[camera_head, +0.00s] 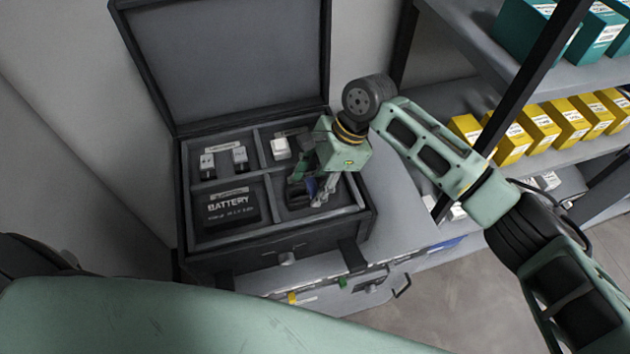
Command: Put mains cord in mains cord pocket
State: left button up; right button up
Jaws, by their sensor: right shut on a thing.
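My right gripper (314,194) reaches in from the right and points down into the open black case (225,259). It is shut on a dark thing (296,193), which seems to be the mains cord; the fingers and the gripper body cover much of it. The gripper and the thing are at the front right compartment (347,192), which seems to be the mains cord pocket. I cannot tell whether the cord touches the compartment floor. My left gripper is not in view.
A black battery (229,206) lies in the front left compartment. Two small items (240,157) and a white block (280,148) sit in the back compartments. The raised lid (225,60) stands behind. Shelves with yellow boxes (540,128) are at right.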

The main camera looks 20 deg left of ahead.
jog(key=o, duration=1.3)
jog(key=shift+r, duration=0.2)
jog(key=b+v, duration=0.2)
jog(key=v, duration=0.9)
jog(key=shift+d+r, duration=0.15)
jog(key=shift+r, duration=0.2)
